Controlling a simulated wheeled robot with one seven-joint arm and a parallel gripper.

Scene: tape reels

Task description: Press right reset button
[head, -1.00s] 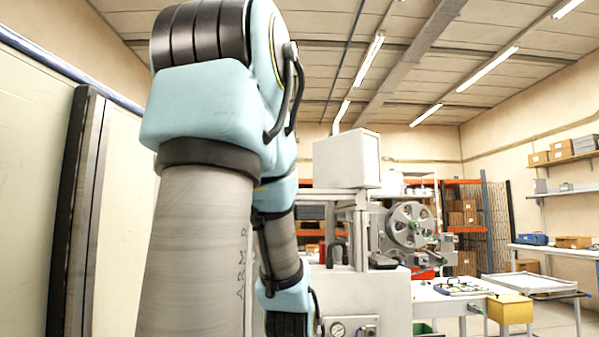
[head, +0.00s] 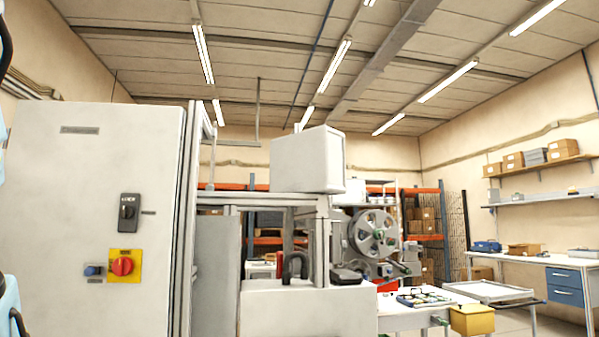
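A pale grey cabinet (head: 70,200) fills the left of the head view. On its front, a red round knob (head: 122,266) sits on a yellow plate. A small blue button (head: 92,270) is just left of it. A dark rotary switch (head: 128,212) is above. I cannot tell whether any of these is the right reset button; no label is readable. My gripper is not in view; only slivers of my light-blue arm show at the left edge.
A white machine (head: 308,308) with a metal tape reel (head: 372,234) stands right of the cabinet. A yellow bin (head: 472,319) hangs at a worktable's front. A bench (head: 540,262) with blue drawers and shelves with boxes are at the right wall.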

